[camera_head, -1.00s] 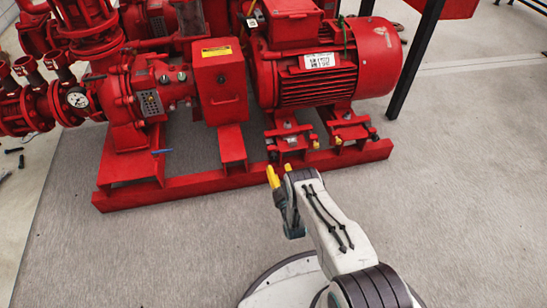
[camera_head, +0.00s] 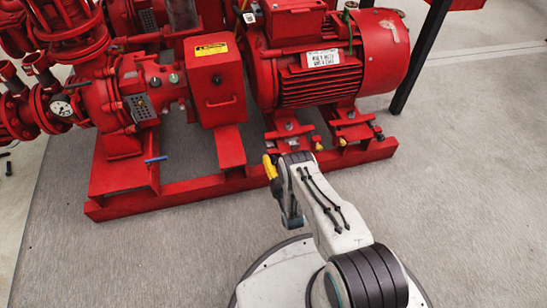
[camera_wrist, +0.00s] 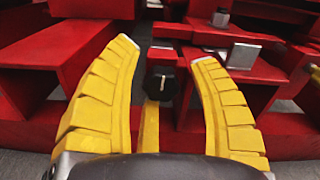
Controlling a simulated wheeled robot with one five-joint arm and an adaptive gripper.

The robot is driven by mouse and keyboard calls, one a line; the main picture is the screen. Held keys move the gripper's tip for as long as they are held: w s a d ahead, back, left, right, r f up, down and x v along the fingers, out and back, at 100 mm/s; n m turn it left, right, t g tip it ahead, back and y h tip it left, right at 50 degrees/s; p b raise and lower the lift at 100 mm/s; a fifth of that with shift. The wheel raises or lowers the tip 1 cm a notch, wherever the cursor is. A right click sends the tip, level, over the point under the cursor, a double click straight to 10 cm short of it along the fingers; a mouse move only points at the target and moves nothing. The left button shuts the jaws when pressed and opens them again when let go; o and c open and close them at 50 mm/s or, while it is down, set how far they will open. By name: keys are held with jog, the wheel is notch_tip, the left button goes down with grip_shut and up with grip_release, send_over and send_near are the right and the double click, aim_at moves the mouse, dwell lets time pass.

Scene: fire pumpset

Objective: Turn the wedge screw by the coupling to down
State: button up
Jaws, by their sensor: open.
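The wedge screw (camera_wrist: 162,80) shows in the wrist view as a black head on the red frame, between my open yellow fingers. A narrow yellow bar (camera_wrist: 151,127) runs straight down below the head; its lower end is hidden by my gripper body. My gripper (camera_wrist: 165,52) is open, one finger to each side of the screw, with gaps and no visible contact. In the head view my gripper (camera_head: 270,166) is at the front rail, below the coupling guard box (camera_head: 215,80) and the motor's near foot; there it hides the screw.
The red motor (camera_head: 318,70) stands on feet (camera_head: 290,131) over the red base frame (camera_head: 185,190). Other yellow-marked screws (camera_head: 319,147) sit to the right. A blue-handled part (camera_head: 155,159) is at the left.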

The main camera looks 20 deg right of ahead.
jog(key=c, duration=0.7)
jog(key=shift+r, duration=0.15)
grip_shut()
